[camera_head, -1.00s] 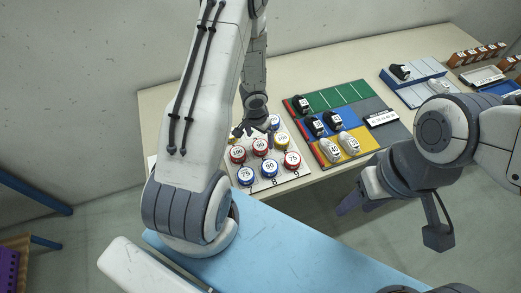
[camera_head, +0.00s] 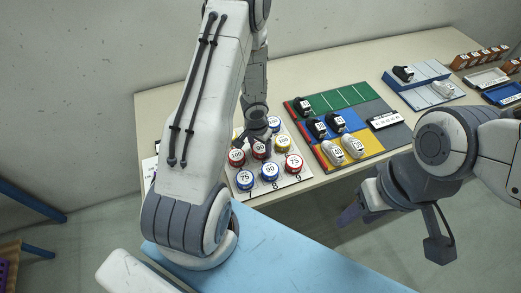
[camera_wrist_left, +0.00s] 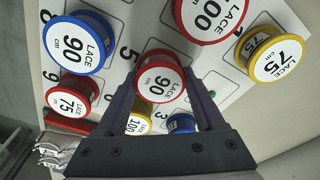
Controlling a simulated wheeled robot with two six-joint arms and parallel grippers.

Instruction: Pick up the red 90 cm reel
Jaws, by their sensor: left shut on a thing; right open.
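The red 90 cm reel (camera_head: 259,150) stands in the middle of the white numbered board (camera_head: 300,183). In the left wrist view the red reel (camera_wrist_left: 160,80), with its white "90 cm LACE" label, sits between the two dark fingers. My left gripper (camera_head: 258,138) reaches down from above and is shut on this reel. I cannot tell whether the reel is clear of the board. My right gripper (camera_head: 350,216) is open and empty, off the front of the table to the right.
Close around are a blue 90 reel (camera_wrist_left: 78,42), a red 100 reel (camera_wrist_left: 208,14), a red 75 reel (camera_wrist_left: 73,95) and a yellow 75 reel (camera_wrist_left: 270,56). Right of the board is a coloured mat (camera_head: 335,98) with shoes. A blue surface (camera_head: 270,240) lies in front.

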